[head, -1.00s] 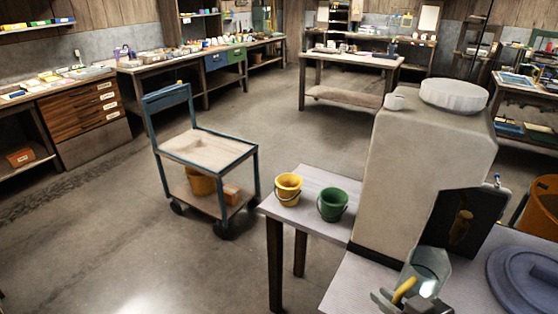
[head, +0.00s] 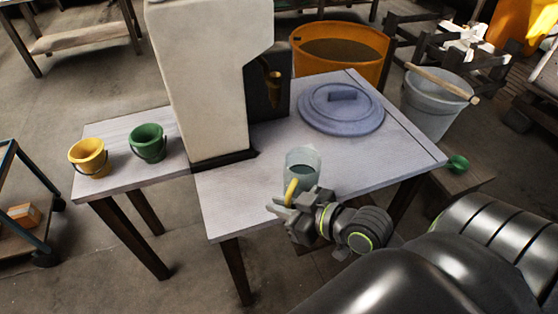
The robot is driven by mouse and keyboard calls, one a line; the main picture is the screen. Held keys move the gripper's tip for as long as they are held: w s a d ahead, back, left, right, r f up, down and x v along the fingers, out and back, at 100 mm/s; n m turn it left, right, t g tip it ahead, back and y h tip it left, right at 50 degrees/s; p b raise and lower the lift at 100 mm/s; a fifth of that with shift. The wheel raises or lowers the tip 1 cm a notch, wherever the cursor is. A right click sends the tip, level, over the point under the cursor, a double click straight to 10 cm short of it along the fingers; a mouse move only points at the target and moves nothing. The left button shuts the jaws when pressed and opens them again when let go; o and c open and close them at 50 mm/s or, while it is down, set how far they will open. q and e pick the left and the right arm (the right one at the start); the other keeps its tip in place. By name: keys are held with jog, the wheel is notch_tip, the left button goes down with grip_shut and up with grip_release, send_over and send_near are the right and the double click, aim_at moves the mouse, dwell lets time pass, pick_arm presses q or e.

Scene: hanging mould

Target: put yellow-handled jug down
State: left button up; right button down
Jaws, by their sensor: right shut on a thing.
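The yellow-handled jug (head: 302,160) is a clear, greyish vessel with a yellow handle (head: 291,190) on its near side. It appears upright at the front part of the grey table (head: 240,193), below the tall beige dispenser. My right gripper (head: 290,203) is shut on the jug's handle. I cannot tell whether the jug's base touches the table, because the gripper hides its lower part. My left gripper is not in view.
The beige dispenser (head: 205,80) with a brass tap (head: 273,88) stands behind the jug. A blue-grey lid (head: 341,110) lies to the right. Yellow (head: 88,158) and green (head: 148,143) buckets stand left. An orange tub (head: 340,50) and grey bucket (head: 435,103) are beyond the table.

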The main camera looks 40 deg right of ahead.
jog(key=w+d+f, duration=0.1)
jog(key=w, duration=0.5)
jog(key=w+d+f+p, duration=0.1)
jog(key=w+d, duration=0.1)
jog(key=w, duration=0.4)
jog(key=w+d+f+p, duration=0.1)
jog(key=w+d, duration=0.1)
jog(key=w, duration=0.4)
jog(key=shift+w+d+f, duration=0.2)
jog(key=shift+f, duration=0.15)
jog(key=f, duration=0.3)
jog(key=shift+w+f+p, duration=0.2)
jog(key=shift+f+p, duration=0.1)
jog(key=shift+f, duration=0.05)
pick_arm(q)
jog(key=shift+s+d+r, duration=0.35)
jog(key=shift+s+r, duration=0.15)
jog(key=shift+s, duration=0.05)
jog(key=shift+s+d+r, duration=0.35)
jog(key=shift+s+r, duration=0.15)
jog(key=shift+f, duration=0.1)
pick_arm(e)
jog(key=shift+f, duration=0.15)
